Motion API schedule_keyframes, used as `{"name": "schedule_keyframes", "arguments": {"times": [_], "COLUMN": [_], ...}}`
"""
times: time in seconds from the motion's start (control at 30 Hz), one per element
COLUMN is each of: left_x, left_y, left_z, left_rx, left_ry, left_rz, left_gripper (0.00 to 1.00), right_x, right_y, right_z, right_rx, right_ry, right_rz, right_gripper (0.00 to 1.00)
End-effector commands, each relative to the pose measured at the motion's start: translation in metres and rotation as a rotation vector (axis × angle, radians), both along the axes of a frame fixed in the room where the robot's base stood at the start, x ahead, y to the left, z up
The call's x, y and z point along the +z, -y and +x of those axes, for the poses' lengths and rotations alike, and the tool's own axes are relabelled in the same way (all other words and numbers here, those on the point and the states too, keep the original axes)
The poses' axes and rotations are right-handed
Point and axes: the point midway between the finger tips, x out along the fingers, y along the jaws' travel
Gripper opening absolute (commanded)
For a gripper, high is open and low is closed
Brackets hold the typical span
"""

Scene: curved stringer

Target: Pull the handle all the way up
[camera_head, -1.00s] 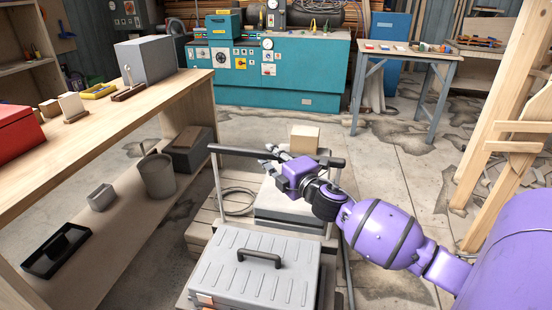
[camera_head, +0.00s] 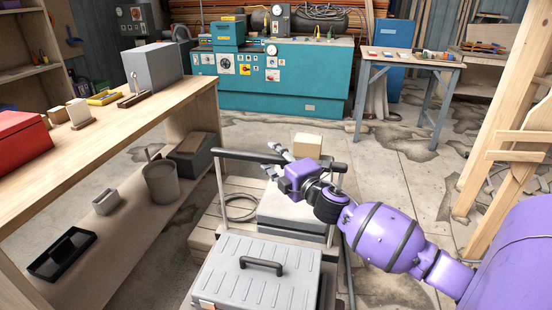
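The handle (camera_head: 240,155) is a black horizontal bar on two light metal posts, standing over a low cart-like frame in the middle of the view. My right gripper (camera_head: 269,160), on a purple arm from the right, is at the middle of the bar. Its two grey fingers are spread, one above the bar's line and one below it. I cannot tell whether they touch the bar. The gripper's purple body hides part of the bar on the right. My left gripper is not in view.
A grey case (camera_head: 255,285) lies in front of the handle, and a paler case (camera_head: 285,222) sits behind it. A cardboard box (camera_head: 307,144) stands beyond. A wooden workbench (camera_head: 135,118) flanks the left; wooden beams (camera_head: 500,120) stand at right. Floor is open behind.

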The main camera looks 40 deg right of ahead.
Motion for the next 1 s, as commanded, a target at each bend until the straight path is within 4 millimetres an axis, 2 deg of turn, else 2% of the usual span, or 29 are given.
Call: {"name": "schedule_keyframes", "arguments": {"times": [0.17, 0.27, 0.5, 0.7, 0.83, 1.0], "left_x": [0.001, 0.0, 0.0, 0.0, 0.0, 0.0], "left_y": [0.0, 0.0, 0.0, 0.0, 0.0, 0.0], "left_z": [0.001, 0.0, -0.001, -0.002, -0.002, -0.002], "left_rx": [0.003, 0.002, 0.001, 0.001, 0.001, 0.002], "left_ry": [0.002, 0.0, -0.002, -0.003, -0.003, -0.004], "left_rz": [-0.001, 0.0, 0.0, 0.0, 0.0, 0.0], "left_gripper": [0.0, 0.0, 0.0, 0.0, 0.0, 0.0], "right_x": [-0.003, -0.004, -0.004, -0.002, -0.001, 0.0], "right_y": [0.0, -0.002, -0.005, -0.008, -0.009, -0.009], "right_z": [-0.005, -0.017, -0.068, -0.103, -0.116, -0.12], "right_rx": [0.0, 0.001, 0.0, 0.0, -0.001, 0.0], "right_ry": [-0.004, -0.006, -0.006, -0.003, -0.001, 0.0], "right_rz": [0.0, 0.0, 0.0, 0.001, 0.0, -0.001], "right_gripper": [0.4, 0.4, 0.4, 0.4, 0.4, 0.4]}}
